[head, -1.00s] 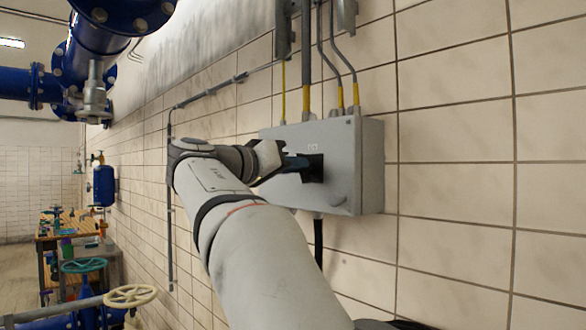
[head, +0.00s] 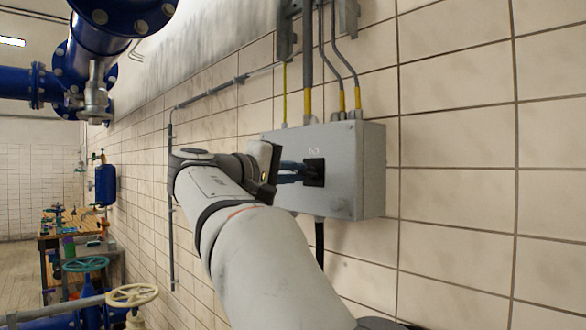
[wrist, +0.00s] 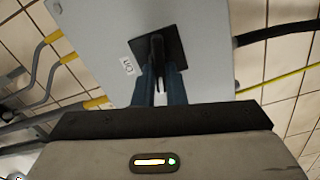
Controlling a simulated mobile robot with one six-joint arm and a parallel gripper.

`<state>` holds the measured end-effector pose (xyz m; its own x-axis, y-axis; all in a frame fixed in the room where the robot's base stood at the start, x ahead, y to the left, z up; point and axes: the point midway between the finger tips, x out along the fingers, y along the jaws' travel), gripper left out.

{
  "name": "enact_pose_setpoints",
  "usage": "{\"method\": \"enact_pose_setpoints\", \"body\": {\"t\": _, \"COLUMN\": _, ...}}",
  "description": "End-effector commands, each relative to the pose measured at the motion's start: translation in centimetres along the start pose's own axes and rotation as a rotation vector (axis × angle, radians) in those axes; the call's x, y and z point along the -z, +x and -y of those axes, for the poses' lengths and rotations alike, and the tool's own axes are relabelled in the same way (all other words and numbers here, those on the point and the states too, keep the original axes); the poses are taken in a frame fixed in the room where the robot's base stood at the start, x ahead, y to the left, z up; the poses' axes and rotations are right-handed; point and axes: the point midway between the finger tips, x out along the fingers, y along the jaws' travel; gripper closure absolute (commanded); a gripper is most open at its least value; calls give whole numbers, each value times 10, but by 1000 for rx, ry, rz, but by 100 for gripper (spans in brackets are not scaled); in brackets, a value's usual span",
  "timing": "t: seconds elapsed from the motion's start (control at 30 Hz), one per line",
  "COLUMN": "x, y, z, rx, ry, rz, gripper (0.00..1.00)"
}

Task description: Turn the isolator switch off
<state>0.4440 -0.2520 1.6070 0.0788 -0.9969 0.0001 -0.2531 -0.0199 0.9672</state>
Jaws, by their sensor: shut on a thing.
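The isolator is a grey box (head: 352,150) on the tiled wall, with a black square switch plate (head: 314,172) on its front. The wrist view shows the plate (wrist: 175,40) and a black handle (wrist: 157,48) standing out from it. A white label (wrist: 127,66), which appears to read ON, is beside the plate. My gripper (head: 304,172) reaches the plate from the left in the head view. Its blue fingers (wrist: 160,78) are shut on the handle, one on each side. The fingers partly hide the handle, so its exact setting is hard to tell.
Grey conduits with yellow ends (head: 342,98) enter the box from above, and a black cable (head: 319,240) leaves below. Blue pipes (head: 105,30), a cream handwheel (head: 132,295) and a workbench (head: 48,240) are at the left. The wall right of the box is clear.

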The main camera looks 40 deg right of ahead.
Motion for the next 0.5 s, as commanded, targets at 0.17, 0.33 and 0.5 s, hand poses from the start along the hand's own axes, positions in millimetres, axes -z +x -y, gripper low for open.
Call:
{"method": "enact_pose_setpoints", "body": {"t": 0.17, "x": 0, "y": 0, "z": -1, "rx": -1, "ry": -108, "rz": 0, "gripper": 100}}
{"method": "enact_pose_setpoints", "body": {"t": 0.33, "x": 0, "y": -1, "z": 0, "rx": -1, "ry": -177, "rz": -1, "gripper": 100}}
{"method": "enact_pose_setpoints", "body": {"t": 0.5, "x": 0, "y": -1, "z": 1, "rx": -1, "ry": -212, "rz": -1, "gripper": 100}}
